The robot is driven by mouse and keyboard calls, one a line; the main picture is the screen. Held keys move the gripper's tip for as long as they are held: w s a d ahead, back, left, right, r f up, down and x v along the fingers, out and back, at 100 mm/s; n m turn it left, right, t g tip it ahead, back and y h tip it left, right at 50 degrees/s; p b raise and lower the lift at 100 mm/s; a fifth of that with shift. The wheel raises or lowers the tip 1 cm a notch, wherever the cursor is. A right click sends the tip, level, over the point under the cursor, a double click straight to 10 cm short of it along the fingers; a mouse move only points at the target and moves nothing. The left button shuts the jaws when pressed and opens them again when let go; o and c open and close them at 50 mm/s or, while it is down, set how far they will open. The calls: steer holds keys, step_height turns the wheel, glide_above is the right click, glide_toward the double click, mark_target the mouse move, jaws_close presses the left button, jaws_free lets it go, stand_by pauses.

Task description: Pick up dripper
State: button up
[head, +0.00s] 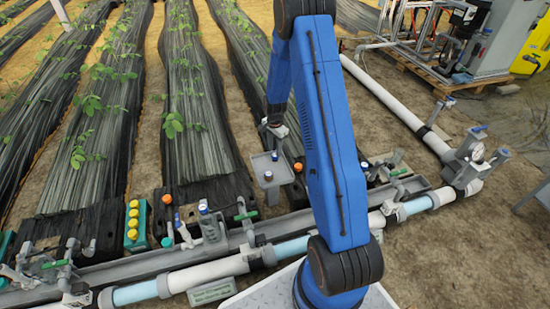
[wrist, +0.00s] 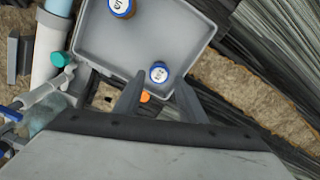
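Two drippers, small round pieces with blue rims, white marked tops and brownish sides, stand in a shallow grey tray. In the wrist view one dripper (wrist: 158,73) is near the tray's edge, just beyond and between my fingertips. The other dripper (wrist: 121,8) is farther in, at the top edge of the picture. In the head view the drippers show small in the tray (head: 259,162), one near (head: 268,176) and one far (head: 274,156). My gripper (wrist: 158,84) is open, its two fingers apart with nothing held. In the head view my gripper (head: 275,130) is above the tray's far side.
A white and light-blue pipe (head: 225,267) runs along the front, with valves and green handles (head: 246,215) beside it. A teal rack with yellow caps (head: 134,222) stands left. Black-covered plant rows (head: 190,100) lie behind. An orange piece (wrist: 145,97) shows between my fingers, beyond the tray edge.

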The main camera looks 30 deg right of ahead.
mark_target(275, 155)
step_height(275, 155, down, 4)
steer(key=shift+s+r, duration=0.1)
steer(key=shift+r, duration=0.15)
steer(key=shift+c, duration=0.6)
steer(key=c, duration=0.7)
steer(key=shift+o, duration=0.2)
steer(key=shift+r, duration=0.1)
